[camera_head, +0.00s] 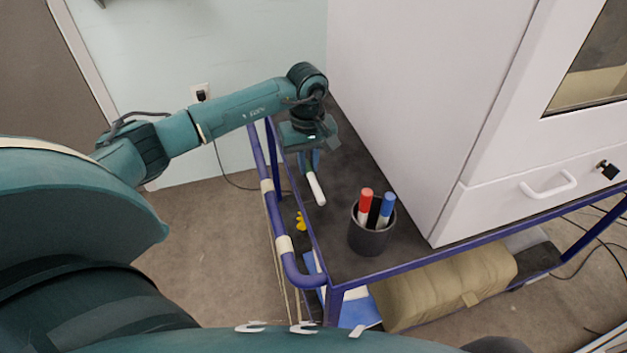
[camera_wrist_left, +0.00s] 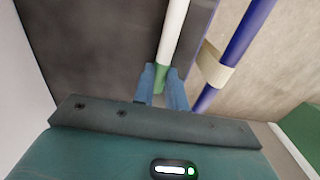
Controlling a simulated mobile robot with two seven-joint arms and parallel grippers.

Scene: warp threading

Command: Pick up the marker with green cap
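The marker with green cap has a white body (camera_head: 317,190) that points down and toward the front of the cart top. My left gripper (camera_head: 310,162) has its blue fingers on both sides of the green cap and is shut on it. In the left wrist view the green cap (camera_wrist_left: 162,78) sits between the two fingertips (camera_wrist_left: 163,84), and the white body (camera_wrist_left: 173,30) extends away from them. The marker is apart from the cup. I cannot tell whether its far end touches the cart top. My right gripper is not in view.
A dark cup (camera_head: 368,240) holds red-, black- and blue-capped markers near the cart's front corner. A large white cabinet (camera_head: 425,80) stands close on the right. A blue rail (camera_head: 272,205) edges the dark cart top (camera_head: 350,160) on the left.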

